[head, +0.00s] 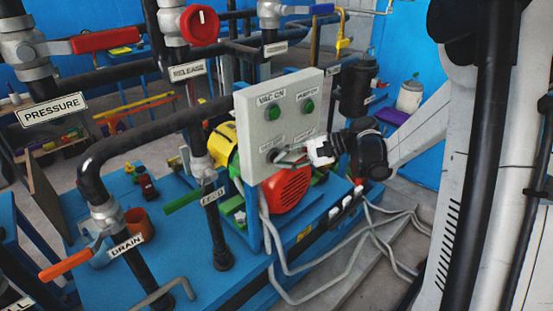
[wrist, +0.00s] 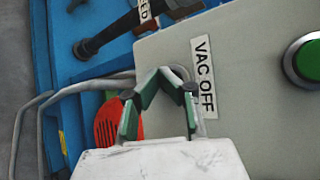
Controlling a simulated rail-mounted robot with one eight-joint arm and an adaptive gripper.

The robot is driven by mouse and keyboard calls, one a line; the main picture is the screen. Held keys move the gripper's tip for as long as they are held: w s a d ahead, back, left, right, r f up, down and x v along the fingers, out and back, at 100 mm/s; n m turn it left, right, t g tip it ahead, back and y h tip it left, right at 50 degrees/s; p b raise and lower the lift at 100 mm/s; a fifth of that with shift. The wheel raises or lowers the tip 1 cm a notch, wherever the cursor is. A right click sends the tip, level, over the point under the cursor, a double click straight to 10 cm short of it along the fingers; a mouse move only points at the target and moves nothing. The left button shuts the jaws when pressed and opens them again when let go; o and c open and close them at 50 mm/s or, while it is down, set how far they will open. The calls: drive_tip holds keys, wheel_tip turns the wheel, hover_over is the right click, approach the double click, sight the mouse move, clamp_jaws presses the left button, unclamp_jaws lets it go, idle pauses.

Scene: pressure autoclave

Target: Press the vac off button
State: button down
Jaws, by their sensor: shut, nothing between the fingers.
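The grey control panel (head: 255,140) stands upright in the middle of the head view. The VAC OFF label (wrist: 204,76) is on it and reads clearly in the wrist view. The vac off button (wrist: 181,73) shows only as a small grey rim beside the label, mostly hidden behind my fingertips. My gripper (head: 280,157) is shut and empty, at the lower left part of the panel face. In the wrist view its fingertips (wrist: 164,74) are over the button. I cannot tell whether they touch it.
A green button (head: 273,113) sits under the VAC ON label, with another green button (head: 308,107) to its right. A red motor cover (head: 286,190) is below the panel. Pipes with valves (head: 110,150) stand to the left; grey cables (head: 345,240) run below.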

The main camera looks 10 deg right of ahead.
drive_tip(key=shift+s+d, duration=0.45)
drive_tip(key=shift+s, duration=0.3)
drive_tip(key=s+d, duration=0.1)
drive_tip(key=s, duration=0.1)
drive_tip(key=s+d+b, duration=0.1)
drive_tip(key=s, duration=0.1)
drive_tip(key=shift+s+d, duration=0.15)
drive_tip(key=shift+d, duration=0.05)
idle(0.4)
idle(0.4)
drive_tip(key=s+a+r+n+t+h, duration=0.1)
drive_tip(key=s+r+n+t+h, duration=0.1)
drive_tip(key=s+r+n+h, duration=0.2)
drive_tip(key=s+n+h, duration=0.3)
drive_tip(key=s+h, duration=0.5)
drive_tip(key=s, duration=0.8)
drive_tip(key=shift+s+r+n+t, duration=0.15)
drive_tip(key=shift+s+n+t, duration=0.2)
drive_tip(key=shift+n+t, duration=0.05)
